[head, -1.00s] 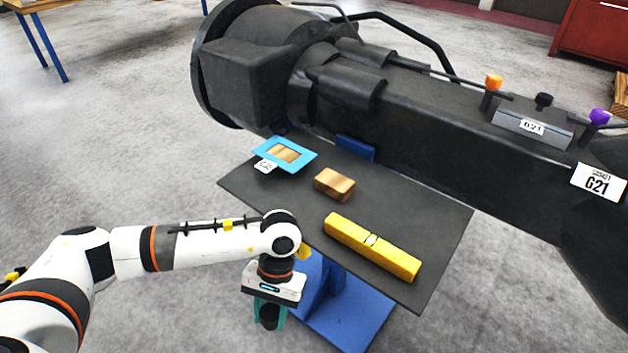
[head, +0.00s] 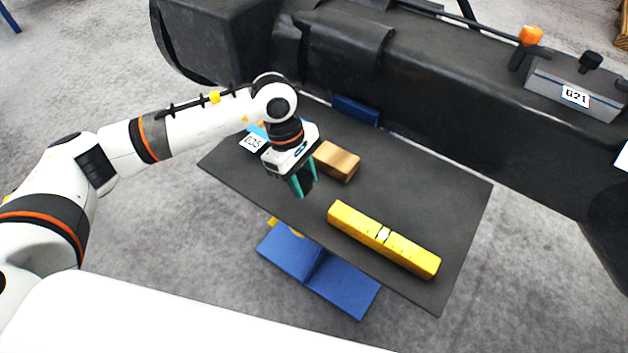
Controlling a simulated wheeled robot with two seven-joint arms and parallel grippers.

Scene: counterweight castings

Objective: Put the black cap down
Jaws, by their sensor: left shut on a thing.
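My left gripper (head: 304,184) has teal fingers and points down over the left front part of the dark table top (head: 400,198). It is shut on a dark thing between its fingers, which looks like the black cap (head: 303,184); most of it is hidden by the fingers. I cannot tell whether it touches the table. My right gripper is not in view.
A wooden block (head: 337,161) lies just right of the gripper. A yellow level (head: 384,238) lies along the front. A blue frame with a label (head: 253,143) is partly behind my wrist. The big black casting (head: 440,75) stands behind the table. The table's middle is clear.

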